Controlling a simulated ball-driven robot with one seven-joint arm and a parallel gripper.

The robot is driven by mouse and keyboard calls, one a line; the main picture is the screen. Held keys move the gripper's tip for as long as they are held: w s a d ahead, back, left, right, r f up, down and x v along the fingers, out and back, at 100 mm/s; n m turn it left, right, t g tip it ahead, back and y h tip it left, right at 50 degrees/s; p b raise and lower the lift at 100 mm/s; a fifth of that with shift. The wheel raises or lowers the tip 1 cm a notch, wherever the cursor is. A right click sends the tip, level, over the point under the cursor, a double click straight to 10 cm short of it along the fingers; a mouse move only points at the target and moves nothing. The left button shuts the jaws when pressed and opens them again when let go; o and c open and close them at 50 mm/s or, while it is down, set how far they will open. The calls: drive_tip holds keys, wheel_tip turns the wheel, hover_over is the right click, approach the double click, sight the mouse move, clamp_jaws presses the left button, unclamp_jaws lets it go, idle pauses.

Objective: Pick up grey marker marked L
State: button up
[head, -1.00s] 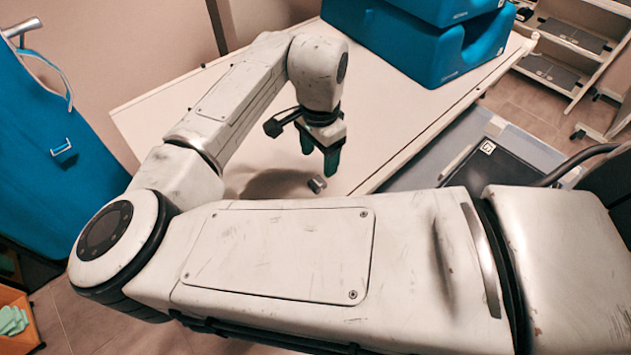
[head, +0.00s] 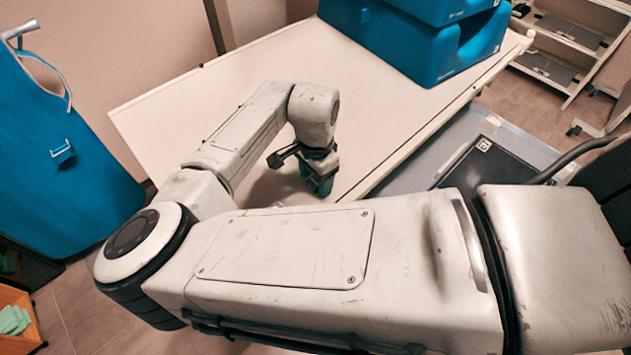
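My gripper (head: 319,182) points down low over the front part of the white table (head: 215,105), close to its right edge. Its dark green fingers are partly covered by the wrist above, and their gap does not show clearly. I cannot make out the grey marker in the current head view; my gripper and my large near arm link cover the spot where a small grey piece showed earlier. No letter L can be read.
Large blue padded blocks (head: 425,45) stand at the table's back right. A blue apron (head: 55,150) hangs at left. Right of the table lies a dark panel (head: 480,160), with a white shelf rack (head: 565,50) beyond. The table's middle is clear.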

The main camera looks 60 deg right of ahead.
drive_tip(key=c, duration=1)
drive_tip(key=shift+c, duration=0.2)
drive_tip(key=shift+r, duration=0.15)
